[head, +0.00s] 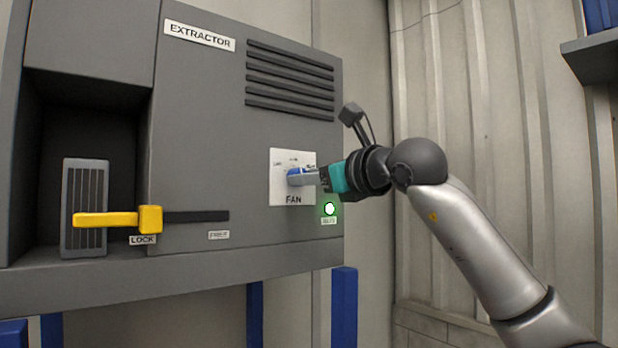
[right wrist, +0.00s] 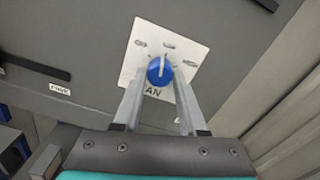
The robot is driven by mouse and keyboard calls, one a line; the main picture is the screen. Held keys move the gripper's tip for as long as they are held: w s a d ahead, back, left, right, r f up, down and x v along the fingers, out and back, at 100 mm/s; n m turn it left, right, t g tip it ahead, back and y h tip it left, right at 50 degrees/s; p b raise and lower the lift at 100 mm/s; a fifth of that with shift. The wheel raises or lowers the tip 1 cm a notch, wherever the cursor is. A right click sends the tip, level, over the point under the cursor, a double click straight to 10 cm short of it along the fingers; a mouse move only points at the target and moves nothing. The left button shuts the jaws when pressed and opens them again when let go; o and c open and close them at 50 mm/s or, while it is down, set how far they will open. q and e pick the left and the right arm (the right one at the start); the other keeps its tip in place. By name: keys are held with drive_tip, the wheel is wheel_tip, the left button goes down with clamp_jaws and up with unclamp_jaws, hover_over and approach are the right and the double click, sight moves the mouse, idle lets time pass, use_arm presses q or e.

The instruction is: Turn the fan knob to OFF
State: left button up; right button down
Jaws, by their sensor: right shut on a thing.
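The blue fan knob (head: 294,177) sits on a white plate (head: 278,194) marked FAN, on the front of the grey extractor. In the right wrist view the knob (right wrist: 159,70) shows a pale pointer line that points roughly to the top of the picture. Small labels stand around it on the plate (right wrist: 186,50), too small to read. My right gripper (head: 300,177) reaches in from the right and is shut on the knob. In the right wrist view its fingers (right wrist: 160,84) lie on either side of the knob. My left gripper is not in view.
A green lit lamp (head: 329,209) is just below and right of the plate. A yellow lock handle (head: 118,218) crosses a ribbed grey block (head: 84,190) in the recess at left. Vent slats (head: 290,80) are above. A shelf (head: 592,58) juts out at upper right.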

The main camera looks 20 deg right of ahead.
drive_tip(key=n, duration=0.9)
drive_tip(key=shift+n, duration=0.4)
idle(0.4)
drive_tip(key=shift+c, duration=2.2)
unclamp_jaws()
drive_tip(key=b+v, duration=0.5)
drive_tip(key=v, duration=1)
drive_tip(key=shift+s, duration=0.15)
